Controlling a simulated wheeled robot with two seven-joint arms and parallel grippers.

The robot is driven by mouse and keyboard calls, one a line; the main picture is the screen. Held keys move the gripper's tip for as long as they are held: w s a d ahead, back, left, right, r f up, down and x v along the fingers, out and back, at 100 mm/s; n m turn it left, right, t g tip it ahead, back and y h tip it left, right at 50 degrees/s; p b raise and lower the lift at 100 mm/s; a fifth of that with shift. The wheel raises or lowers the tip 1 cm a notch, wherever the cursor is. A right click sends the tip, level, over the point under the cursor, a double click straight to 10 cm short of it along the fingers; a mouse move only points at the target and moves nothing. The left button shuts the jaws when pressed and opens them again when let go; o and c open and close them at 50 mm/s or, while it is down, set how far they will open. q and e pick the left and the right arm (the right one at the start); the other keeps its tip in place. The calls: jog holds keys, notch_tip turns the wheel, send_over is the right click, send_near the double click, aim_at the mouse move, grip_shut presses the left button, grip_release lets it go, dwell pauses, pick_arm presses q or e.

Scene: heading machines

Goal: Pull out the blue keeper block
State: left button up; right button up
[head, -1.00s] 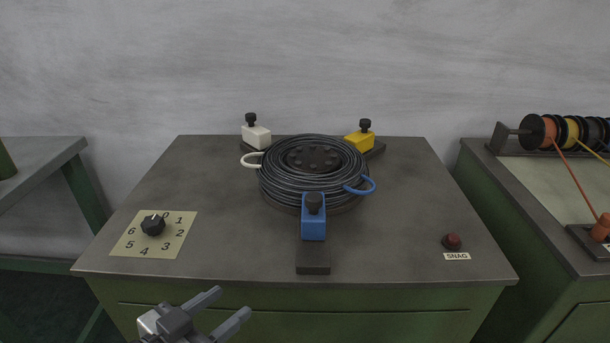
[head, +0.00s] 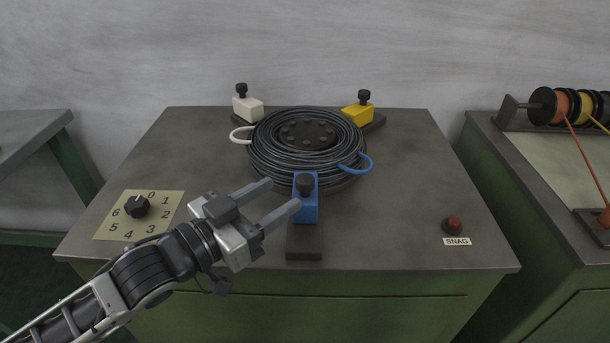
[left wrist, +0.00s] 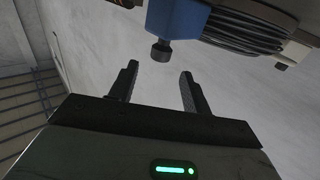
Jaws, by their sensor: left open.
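The blue keeper block (head: 306,209) with a black knob on top stands at the front of the coiled black cable (head: 268,160), on a dark rail (head: 304,243). My left gripper (head: 284,197) is open, its two fingers pointing right towards the block; the nearer fingertip overlaps the block's left edge in the head view, and contact cannot be told. In the left wrist view the blue block (left wrist: 178,20) and its black knob (left wrist: 161,50) lie beyond the open, empty fingers (left wrist: 158,78). My right gripper is not in view.
White (head: 247,107) and yellow (head: 358,114) keeper blocks stand behind the coil. A white loop and a blue loop (head: 364,164) stick out of the coil's sides. A numbered dial (head: 137,207) is at left, a red SNAG button (head: 453,224) at right.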

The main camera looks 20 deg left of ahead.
aim_at(298, 183)
pick_arm(q)
jog(key=x, duration=0.5)
jog(key=shift+w+d, duration=0.15)
jog(key=shift+w, duration=0.15)
jog(key=shift+p+x, duration=0.3)
jog(key=shift+x, duration=0.45)
